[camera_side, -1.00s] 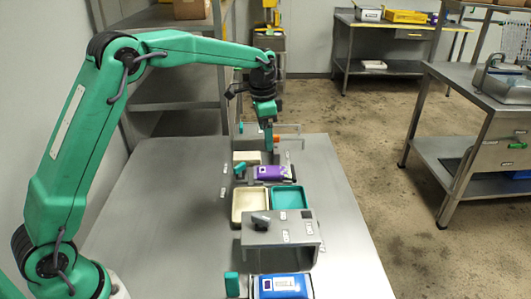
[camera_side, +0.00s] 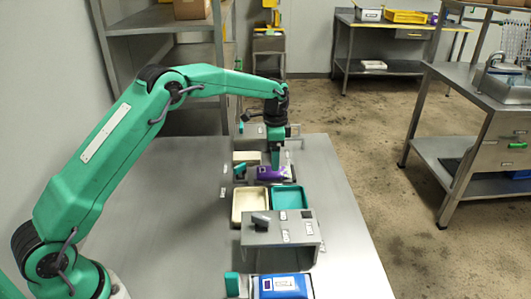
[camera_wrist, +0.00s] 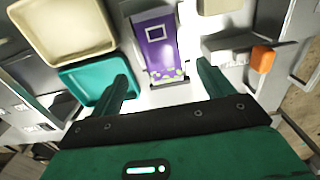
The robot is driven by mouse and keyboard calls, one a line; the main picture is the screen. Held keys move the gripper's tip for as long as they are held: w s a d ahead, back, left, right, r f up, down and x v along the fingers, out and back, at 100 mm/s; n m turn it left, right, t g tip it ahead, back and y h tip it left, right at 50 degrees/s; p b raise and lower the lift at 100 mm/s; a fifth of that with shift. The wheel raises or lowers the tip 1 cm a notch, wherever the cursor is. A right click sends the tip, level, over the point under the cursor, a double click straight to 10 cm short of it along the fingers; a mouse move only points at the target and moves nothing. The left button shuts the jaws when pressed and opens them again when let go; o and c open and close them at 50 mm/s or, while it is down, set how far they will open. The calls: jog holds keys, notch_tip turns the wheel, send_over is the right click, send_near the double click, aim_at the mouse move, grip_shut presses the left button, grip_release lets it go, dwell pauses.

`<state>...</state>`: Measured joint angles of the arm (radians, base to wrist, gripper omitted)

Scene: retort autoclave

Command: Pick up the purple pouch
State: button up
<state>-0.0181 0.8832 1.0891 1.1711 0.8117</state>
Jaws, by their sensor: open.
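The purple pouch (camera_side: 265,174) lies on a small stand on the steel table, just beyond the cream and teal trays, and is partly hidden by my gripper in the side view. In the wrist view the purple pouch (camera_wrist: 158,45) shows a white-outlined square and coloured spots near its lower end. My gripper (camera_side: 275,166) points down at the pouch in the side view. In the wrist view its two green fingers (camera_wrist: 162,80) are spread apart, with the pouch's near end ahead of and between them. Nothing is held.
A teal tray (camera_side: 290,208) and a cream tray (camera_side: 235,207) sit close beside the pouch. A grey metal bench (camera_side: 270,237) with a handle stands nearer. A blue pouch (camera_side: 284,285) lies at the front. An orange block (camera_wrist: 262,58) is right of the pouch. The table's left side is clear.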

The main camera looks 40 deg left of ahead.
aim_at(273, 173)
jog(key=shift+a+f, duration=0.15)
jog(key=shift+f, duration=1.3)
jog(key=shift+a+f, duration=0.1)
jog(key=shift+f, duration=1.3)
jog(key=shift+c, duration=0.4)
jog(key=c, duration=1)
